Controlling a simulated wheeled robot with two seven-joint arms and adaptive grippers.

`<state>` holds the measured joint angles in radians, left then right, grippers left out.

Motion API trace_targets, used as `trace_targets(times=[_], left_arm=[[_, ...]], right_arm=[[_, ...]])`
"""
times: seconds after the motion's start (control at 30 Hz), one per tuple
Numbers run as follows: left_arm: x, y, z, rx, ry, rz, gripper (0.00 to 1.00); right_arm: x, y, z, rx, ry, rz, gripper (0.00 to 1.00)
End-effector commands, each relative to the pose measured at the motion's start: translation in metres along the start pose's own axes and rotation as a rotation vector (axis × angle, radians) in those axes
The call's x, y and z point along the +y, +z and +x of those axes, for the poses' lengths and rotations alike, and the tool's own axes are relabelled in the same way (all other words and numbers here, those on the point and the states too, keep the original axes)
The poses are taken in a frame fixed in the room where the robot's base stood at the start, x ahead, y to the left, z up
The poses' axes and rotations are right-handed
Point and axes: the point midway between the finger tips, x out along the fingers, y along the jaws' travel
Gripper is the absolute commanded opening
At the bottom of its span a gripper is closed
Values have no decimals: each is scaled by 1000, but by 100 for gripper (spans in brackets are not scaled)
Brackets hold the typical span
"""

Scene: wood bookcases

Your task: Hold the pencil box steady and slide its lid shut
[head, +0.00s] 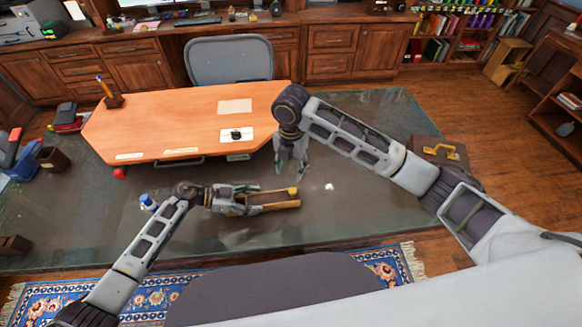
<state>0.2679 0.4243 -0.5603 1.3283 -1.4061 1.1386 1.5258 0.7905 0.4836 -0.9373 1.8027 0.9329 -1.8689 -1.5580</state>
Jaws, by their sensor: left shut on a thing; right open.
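The wooden pencil box (283,207) lies on the dark glass tabletop, its long side running left to right. Its right part looks open on top, and a small yellow knob-like thing (292,190) shows at its far right corner. I cannot make out the lid clearly. My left gripper (242,199) comes in from the left and is shut on the left end of the pencil box, hiding that end. My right gripper (292,168) points down, open and empty, behind the box and apart from it.
An orange-brown desk board (180,110) with papers lies behind the box. A blue-and-white bottle or cup (148,202) stands left of my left gripper. A brown briefcase (438,150) is at the right. The glass tabletop (345,215) right of the box is clear.

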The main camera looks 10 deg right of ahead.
Motion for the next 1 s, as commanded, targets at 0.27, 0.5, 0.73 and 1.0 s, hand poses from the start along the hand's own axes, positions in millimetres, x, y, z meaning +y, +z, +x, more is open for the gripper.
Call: trace_targets(times=[0.27,0.5,0.73,1.0], left_arm=[[0,0,0,1,0,0,72],[0,0,0,0,0,0,88],[0,0,0,0,0,0,88],[0,0,-10,-1,0,0,88]], right_arm=[[0,0,0,0,0,0,48],[0,0,0,0,0,0,48],[0,0,0,0,0,0,48],[0,0,0,0,0,0,48]])
